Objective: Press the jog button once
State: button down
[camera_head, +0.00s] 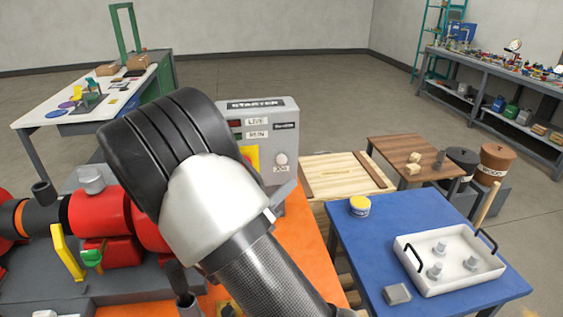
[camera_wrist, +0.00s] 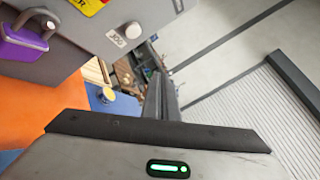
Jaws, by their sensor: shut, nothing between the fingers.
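The grey starter box (camera_head: 262,108) stands beyond my arm in the head view. Its round white jog button (camera_head: 281,158) is low on the right of its front, above a small JOG label. In the wrist view the box (camera_wrist: 85,40) shows at the upper left, with the jog button (camera_wrist: 131,29) standing out from its face. My gripper (camera_wrist: 161,78) is shut and empty, its dark fingers below and to the right of the button in that picture. I see a gap in the picture between fingers and button; depth is hard to judge. My arm hides most of the gripper in the head view.
A purple padlock (camera_wrist: 24,42) hangs on the box in the wrist view. Red pump parts (camera_head: 110,215) lie left of my arm. A blue table (camera_head: 375,255) with a white tray (camera_head: 455,277) and a yellow tin (camera_head: 359,207) stands to the right.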

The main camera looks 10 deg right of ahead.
aim_at(282, 159)
jog(key=shift+w+b, duration=0.8)
jog(key=shift+w, duration=3.35)
jog(key=shift+w, duration=0.4)
jog(key=shift+w+p, duration=0.3)
jog(key=shift+w, duration=0.15)
jog(key=shift+s+p, duration=0.4)
jog(key=shift+s, duration=0.45)
jog(key=shift+s, duration=0.1)
